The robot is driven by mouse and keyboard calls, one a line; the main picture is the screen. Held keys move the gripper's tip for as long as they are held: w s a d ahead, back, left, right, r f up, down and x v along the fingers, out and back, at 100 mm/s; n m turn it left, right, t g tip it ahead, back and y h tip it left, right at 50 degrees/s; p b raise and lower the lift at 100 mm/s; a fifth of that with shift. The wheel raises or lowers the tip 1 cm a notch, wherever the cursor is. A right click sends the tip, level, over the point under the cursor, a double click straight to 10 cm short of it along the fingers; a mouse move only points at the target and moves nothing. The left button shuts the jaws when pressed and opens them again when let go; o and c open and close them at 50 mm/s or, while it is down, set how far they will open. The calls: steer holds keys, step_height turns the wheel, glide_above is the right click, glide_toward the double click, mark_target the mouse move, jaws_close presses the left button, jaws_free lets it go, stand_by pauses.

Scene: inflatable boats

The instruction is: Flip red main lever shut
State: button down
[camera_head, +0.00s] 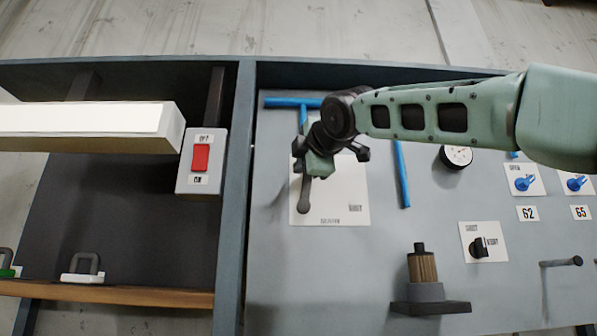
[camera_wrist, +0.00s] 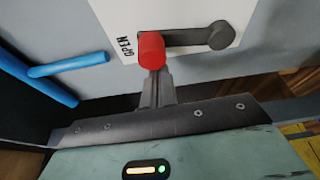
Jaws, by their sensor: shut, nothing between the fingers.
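The red main lever shows in the wrist view as a red knob (camera_wrist: 151,50) on a dark grey arm (camera_wrist: 185,37), with a round pivot at its right end. The knob is beside the "OPEN" label. My gripper (camera_wrist: 157,88) is shut and empty, its fingertips just below the knob; I cannot tell whether they touch it. In the head view my gripper (camera_head: 318,168) is over the lever's white plate (camera_head: 345,185). The dark lower end of the lever (camera_head: 303,205) shows there, while the red knob is hidden by my gripper. A "SHUT" label is at the plate's lower right.
Blue pipes (camera_head: 402,175) run beside the plate, one close to the left in the wrist view (camera_wrist: 68,65). A wooden-ribbed cylinder (camera_head: 422,268), a black knob (camera_head: 480,247) and blue valves (camera_head: 525,183) occupy the panel's right.

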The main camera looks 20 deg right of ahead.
steer(key=s+d+f+m+t+h+b, duration=0.1)
steer(key=d+f+m+b, duration=0.1)
steer(key=m+b, duration=0.4)
steer(key=d+f+m+t+h+b, duration=0.1)
steer(key=d+f+m+h+b, duration=0.1)
steer(key=m+b, duration=0.3)
steer(key=s+d+f+m+t+h+b, duration=0.1)
steer(key=d+m+b, duration=0.3)
steer(key=b, duration=0.5)
steer(key=shift+s+d+f+m+h, duration=0.1)
steer(key=shift+s+f+m+h, duration=0.15)
steer(key=shift+m, duration=0.4)
steer(key=shift+s+d+f+m+h, duration=0.15)
steer(key=shift+f+m, duration=0.15)
steer(key=shift+m, duration=0.35)
steer(key=shift+w+a+f+b, duration=0.1)
steer(key=shift+a+f+b, duration=0.1)
steer(key=shift+b, duration=0.2)
steer(key=shift+d, duration=0.1)
step_height(320, 180, up, 4)
steer(key=p, duration=0.4)
steer(key=a+b+v, duration=0.1)
steer(key=b+v, duration=0.5)
steer(key=v, duration=0.4)
steer(key=shift+t, duration=0.3)
steer(key=shift+w+f, duration=0.1)
